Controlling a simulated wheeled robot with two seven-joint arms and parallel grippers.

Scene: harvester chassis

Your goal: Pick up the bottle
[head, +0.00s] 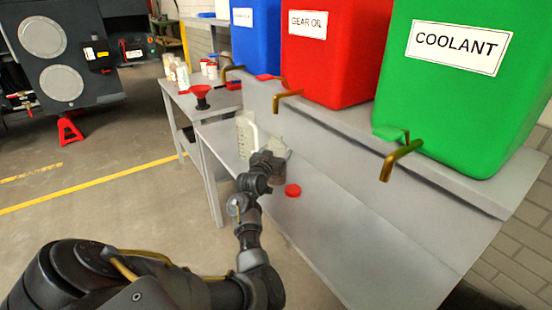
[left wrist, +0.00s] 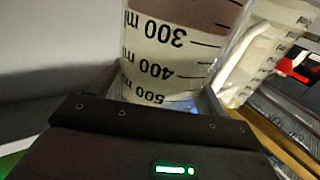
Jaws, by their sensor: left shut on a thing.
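My left gripper (head: 268,160) is shut on a clear graduated bottle (head: 280,149), mostly hidden behind the gripper in the head view. In the left wrist view this bottle (left wrist: 170,50) fills the upper middle, with black marks of 300, 400 and 500 ml upside down. The dark gripper body (left wrist: 150,130) covers its near end. Whether the bottle touches the bench cannot be told. A second pale graduated container (head: 245,130) stands just behind and to the left; it shows in the left wrist view (left wrist: 262,55) at the right. My right gripper is not in view.
A red cap (head: 292,190) lies on the grey bench (head: 350,235), right of my gripper. Blue, red (head: 330,50) and green (head: 462,80) tanks with brass taps stand on the raised shelf above. A red funnel (head: 201,93) and small containers stand on the far table.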

